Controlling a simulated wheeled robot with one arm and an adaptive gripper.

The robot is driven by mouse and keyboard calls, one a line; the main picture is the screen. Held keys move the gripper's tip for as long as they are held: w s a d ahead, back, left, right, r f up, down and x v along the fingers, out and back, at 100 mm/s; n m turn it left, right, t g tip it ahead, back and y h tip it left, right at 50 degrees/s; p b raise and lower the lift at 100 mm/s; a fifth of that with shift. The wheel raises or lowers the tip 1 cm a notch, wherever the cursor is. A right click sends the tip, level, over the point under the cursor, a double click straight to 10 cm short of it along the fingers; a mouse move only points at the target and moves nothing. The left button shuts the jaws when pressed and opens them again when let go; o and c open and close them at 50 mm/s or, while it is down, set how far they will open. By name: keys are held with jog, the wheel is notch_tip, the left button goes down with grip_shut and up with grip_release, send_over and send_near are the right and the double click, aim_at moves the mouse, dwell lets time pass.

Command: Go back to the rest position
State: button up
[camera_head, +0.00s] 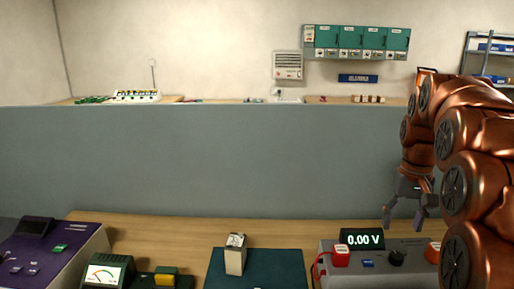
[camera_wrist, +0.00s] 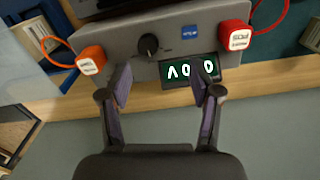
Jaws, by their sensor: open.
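My gripper (camera_head: 404,217) hangs from my copper-coloured arm at the right of the head view, above the back of the grey meter box (camera_head: 385,277). It is open, and nothing shows between its fingers. In the wrist view the two fingers of my gripper (camera_wrist: 163,88) stand apart in front of the meter box (camera_wrist: 115,38). The box has a dark knob, a red block, an orange block and a green display, which reads 0.00 V in the head view. One finger partly covers the display in the wrist view.
A beige block (camera_head: 235,262) stands on a dark green mat (camera_head: 282,265) at the front middle. A green analogue meter (camera_head: 106,272) and a purple device (camera_head: 62,257) are at the left. A grey partition (camera_head: 220,160) rises behind the wooden bench (camera_head: 165,228).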

jog(key=s+a+f+n+p, duration=0.15)
jog(key=s+a+f, duration=0.25)
jog(key=s+a, duration=0.95)
jog(key=s+a+f, duration=0.2)
jog(key=s+f, duration=0.1)
jog(key=s, duration=0.4)
jog(key=s+a+f+n+g, duration=0.1)
jog(key=s+f, duration=0.3)
jog(key=s, duration=0.4)
jog(key=shift+s+a+f+g+p, duration=0.25)
jog(key=shift+a+g+p, duration=0.1)
jog(key=shift+a, duration=0.45)
jog(key=shift+c, duration=0.3)
